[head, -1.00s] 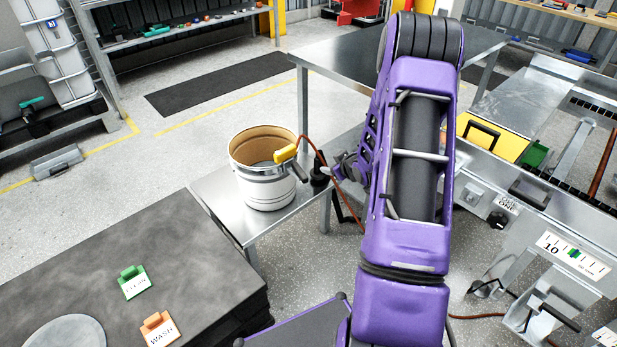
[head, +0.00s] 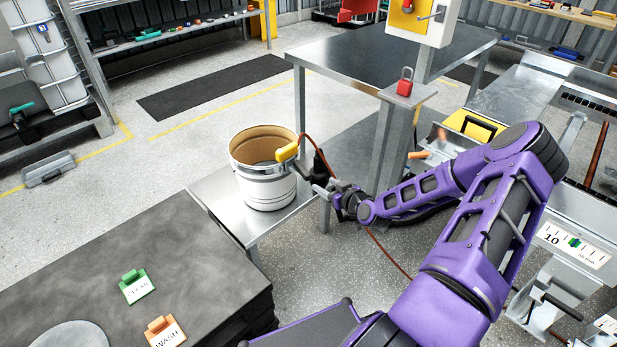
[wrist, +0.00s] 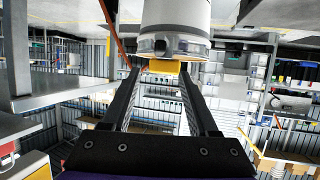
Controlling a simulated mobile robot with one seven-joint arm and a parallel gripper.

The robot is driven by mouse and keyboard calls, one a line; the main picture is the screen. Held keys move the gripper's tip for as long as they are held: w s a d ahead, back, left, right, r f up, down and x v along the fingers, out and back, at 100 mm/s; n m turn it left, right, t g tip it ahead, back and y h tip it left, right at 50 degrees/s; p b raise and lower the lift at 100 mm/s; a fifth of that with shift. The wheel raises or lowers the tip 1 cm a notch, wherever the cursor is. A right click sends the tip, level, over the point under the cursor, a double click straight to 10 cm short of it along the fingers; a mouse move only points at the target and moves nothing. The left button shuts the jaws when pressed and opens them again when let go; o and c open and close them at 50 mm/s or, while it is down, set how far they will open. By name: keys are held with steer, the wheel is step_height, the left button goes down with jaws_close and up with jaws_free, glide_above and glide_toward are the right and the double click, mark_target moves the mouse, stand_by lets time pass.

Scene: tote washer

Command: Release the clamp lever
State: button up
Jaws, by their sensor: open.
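A white and silver drum (head: 265,185), open at the top, stands on a low metal table. A yellow piece (head: 287,151), probably the lever's grip, sits at the drum's right rim, with a reddish cable by it. My gripper (head: 318,185) is just right of the drum, pointing at it. In the wrist view the drum (wrist: 180,18) appears upside down at the top, with the yellow piece (wrist: 163,66) seen between the open fingertips (wrist: 158,70). I see no hold on it; whether the fingers touch it I cannot tell.
The low table's metal top (head: 215,195) has little free room. A post with a red padlock (head: 404,86) and a yellow-faced switch box (head: 410,15) stands behind my arm. A dark bench with a green tag (head: 136,287) and an orange tag (head: 163,333) is at front left.

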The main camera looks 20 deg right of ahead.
mark_target(309, 176)
steer(key=b+x, duration=0.1)
steer(key=x, duration=1.1)
steer(key=shift+w+f, duration=0.15)
steer(key=shift+f, duration=0.05)
jaws_close()
